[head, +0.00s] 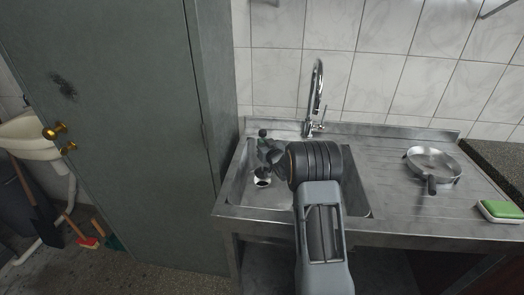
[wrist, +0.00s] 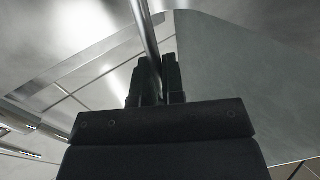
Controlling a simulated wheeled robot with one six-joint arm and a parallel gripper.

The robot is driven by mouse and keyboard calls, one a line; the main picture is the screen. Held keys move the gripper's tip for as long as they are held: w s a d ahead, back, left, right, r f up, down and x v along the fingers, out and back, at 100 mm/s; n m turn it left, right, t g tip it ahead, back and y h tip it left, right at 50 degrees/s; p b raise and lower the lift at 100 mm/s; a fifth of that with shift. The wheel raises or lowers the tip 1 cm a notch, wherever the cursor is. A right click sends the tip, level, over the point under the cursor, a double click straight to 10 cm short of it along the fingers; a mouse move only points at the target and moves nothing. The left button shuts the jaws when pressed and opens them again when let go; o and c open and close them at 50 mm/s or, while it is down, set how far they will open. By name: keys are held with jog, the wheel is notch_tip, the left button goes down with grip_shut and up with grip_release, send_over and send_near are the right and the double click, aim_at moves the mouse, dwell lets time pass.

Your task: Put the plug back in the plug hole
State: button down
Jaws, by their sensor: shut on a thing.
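The steel sink (head: 236,190) stands below the tiled wall. A round plug hole (head: 262,182) with a dark centre and pale rim shows on the left of its floor. My gripper (head: 266,146) is over the left side of the sink, above the hole. In the wrist view my gripper (wrist: 155,75) is shut on a slim metal rod (wrist: 146,28), which seems to be the stem of the plug. A small dark knob (head: 262,133) shows just above the gripper in the head view. The plug's lower end is hard to make out, and I cannot tell whether it touches the hole.
A tall curved tap (head: 317,85) rises behind the sink. A frying pan (head: 432,163) and a green sponge (head: 500,209) lie to the right on the draining board. A tall grey-green cabinet (head: 130,130) stands close on the left. My arm hides the sink's middle.

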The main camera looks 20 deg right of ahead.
jog(key=shift+w+f, duration=0.2)
jog(key=shift+f, duration=0.75)
jog(key=shift+w+f, duration=0.15)
jog(key=shift+f, duration=0.95)
jog(key=c, duration=1.2)
grip_release()
jog(key=s, duration=0.8)
jog(key=s+d, duration=0.1)
jog(key=s, duration=0.3)
jog(key=shift+b, duration=0.35)
jog(key=shift+r, duration=0.2)
